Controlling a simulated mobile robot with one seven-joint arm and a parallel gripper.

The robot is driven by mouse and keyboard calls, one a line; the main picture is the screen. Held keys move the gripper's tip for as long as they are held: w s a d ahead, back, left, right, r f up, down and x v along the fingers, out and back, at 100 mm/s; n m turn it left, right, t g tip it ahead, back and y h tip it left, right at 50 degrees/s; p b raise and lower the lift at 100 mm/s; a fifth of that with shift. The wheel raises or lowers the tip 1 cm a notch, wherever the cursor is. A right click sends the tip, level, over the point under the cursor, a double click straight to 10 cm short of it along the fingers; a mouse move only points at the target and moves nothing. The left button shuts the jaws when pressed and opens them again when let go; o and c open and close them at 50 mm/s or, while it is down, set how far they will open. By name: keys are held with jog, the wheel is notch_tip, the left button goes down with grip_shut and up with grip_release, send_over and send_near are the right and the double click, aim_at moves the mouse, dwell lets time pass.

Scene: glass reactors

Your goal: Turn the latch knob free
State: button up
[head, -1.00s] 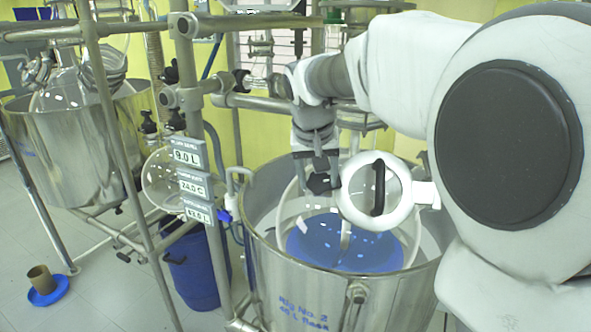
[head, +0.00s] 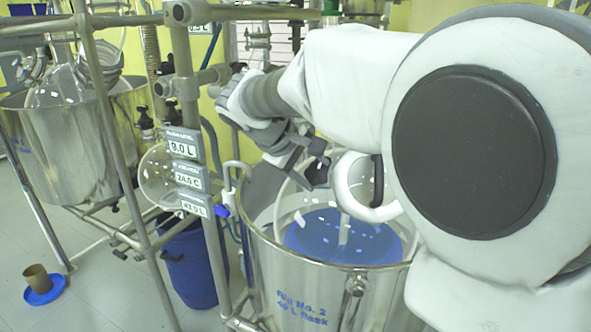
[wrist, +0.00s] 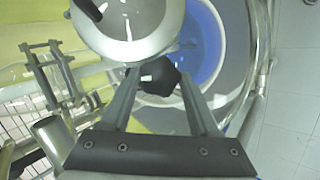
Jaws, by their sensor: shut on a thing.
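The black latch knob (wrist: 160,76) sits at the rim of a round white-rimmed port lid in the wrist view. My gripper (wrist: 159,84) has a finger on either side of the knob and is shut on it. In the head view my gripper (head: 318,167) slants down to the right over the reactor, and the dark knob there is hard to tell from the fingers. The white ring of the lid (head: 349,190) is just right of the gripper, partly hidden by my arm.
The steel reactor vessel (head: 300,292) with blue liquid (head: 335,238) is below. Steel frame posts (head: 105,120) and display plates (head: 188,178) stand left of the gripper. A blue barrel (head: 190,270) is on the floor behind the frame. A second steel vessel (head: 65,150) is at far left.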

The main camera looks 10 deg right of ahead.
jog(key=n, duration=0.1)
jog(key=n+t+h+b, duration=0.1)
jog(key=n, duration=0.1)
jog(key=n+b, duration=0.1)
jog(key=shift+s+a+f+t, duration=0.1)
jog(key=shift+a+f+t, duration=0.05)
jog(key=shift+f+t, duration=0.15)
jog(key=n+t+b, duration=0.1)
jog(key=n, duration=0.2)
jog(key=n+t+h+b, duration=0.1)
jog(key=n+b, duration=0.1)
jog(key=shift+s+f+n, duration=0.1)
jog(key=shift+s+n, duration=0.05)
jog(key=shift+n, duration=0.25)
jog(key=n+t+b, duration=0.1)
jog(key=n, duration=0.1)
jog(key=n+t+b, duration=0.1)
jog(key=n, duration=0.2)
jog(key=shift+s+t, duration=0.1)
jog(key=shift+t, duration=0.2)
jog(key=shift+s+d+n+t+y+b, duration=0.1)
jog(key=shift+n+t+y+b, duration=0.3)
jog(key=shift+n, duration=0.75)
jog(key=shift+d+n+t+y+b, duration=0.1)
jog(key=shift+n+t+y+b, duration=0.3)
jog(key=shift+n, duration=0.75)
jog(key=o, duration=1.4)
